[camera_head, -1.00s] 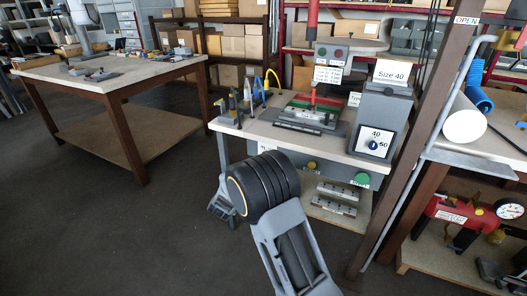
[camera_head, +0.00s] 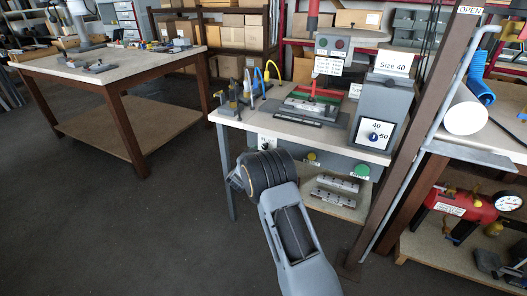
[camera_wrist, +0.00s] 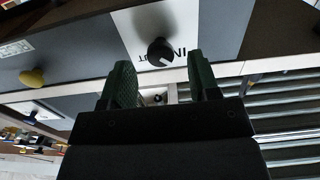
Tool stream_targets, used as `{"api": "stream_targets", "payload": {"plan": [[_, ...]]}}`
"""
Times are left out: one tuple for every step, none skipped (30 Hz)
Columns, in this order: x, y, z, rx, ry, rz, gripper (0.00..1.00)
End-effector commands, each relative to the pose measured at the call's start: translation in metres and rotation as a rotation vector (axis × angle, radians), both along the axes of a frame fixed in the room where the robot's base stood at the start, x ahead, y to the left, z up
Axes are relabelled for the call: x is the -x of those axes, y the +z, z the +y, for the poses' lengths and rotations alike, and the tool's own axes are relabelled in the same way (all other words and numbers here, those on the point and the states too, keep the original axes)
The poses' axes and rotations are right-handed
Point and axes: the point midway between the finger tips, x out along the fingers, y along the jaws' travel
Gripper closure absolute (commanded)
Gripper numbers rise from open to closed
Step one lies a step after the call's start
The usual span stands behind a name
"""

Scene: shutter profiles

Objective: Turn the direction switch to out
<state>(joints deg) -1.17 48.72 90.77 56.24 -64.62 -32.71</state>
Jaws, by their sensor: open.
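The direction switch is a round black knob (camera_wrist: 160,52) on a white plate (camera_wrist: 128,28) in the wrist view. The plate carries the word IN and part of another word ending in UT, both upside down here. The knob's pointing direction is hard to tell. My gripper (camera_wrist: 160,72) is open, with one green finger on each side below the knob. It holds nothing, and I cannot tell whether it touches the knob. In the head view the switch plate (camera_head: 266,143) shows on the bench front, just above my black wrist, which hides most of my gripper.
A yellow knob (camera_head: 312,158) and a green button (camera_head: 362,171) sit to the right on the same front panel. The bench top (camera_head: 262,120) holds a press and a Size 40 box (camera_head: 378,110). Metal profiles (camera_head: 333,191) lie on the shelf below. The floor at left is clear.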

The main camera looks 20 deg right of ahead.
Motion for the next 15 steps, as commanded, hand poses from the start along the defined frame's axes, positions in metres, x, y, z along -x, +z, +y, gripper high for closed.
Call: {"api": "stream_targets", "payload": {"plan": [[-0.004,-0.001,-0.004,-0.001,0.0,-0.001,0.44],[-0.006,-0.001,-0.006,0.0,0.0,0.0,0.44],[-0.008,0.0,-0.009,0.0,0.0,-0.001,0.44],[-0.01,0.0,-0.01,0.0,0.0,-0.001,0.44],[-0.011,0.0,-0.012,0.0,0.0,-0.001,0.44],[-0.012,0.0,-0.013,0.0,0.0,0.0,0.44],[-0.013,0.0,-0.014,-0.001,0.001,0.001,0.44],[-0.013,0.0,-0.015,-0.001,0.001,0.001,0.44],[-0.014,0.0,-0.015,-0.001,0.001,0.001,0.44],[-0.014,0.0,-0.015,0.0,0.001,0.0,0.44],[-0.015,0.0,-0.016,0.0,0.001,0.0,0.44],[-0.015,0.0,-0.016,0.0,0.001,0.0,0.44],[-0.015,0.0,-0.016,0.0,0.001,0.0,0.44],[-0.015,0.0,-0.016,0.0,0.001,0.0,0.44],[-0.015,0.0,-0.016,0.0,0.001,0.0,0.44]]}}
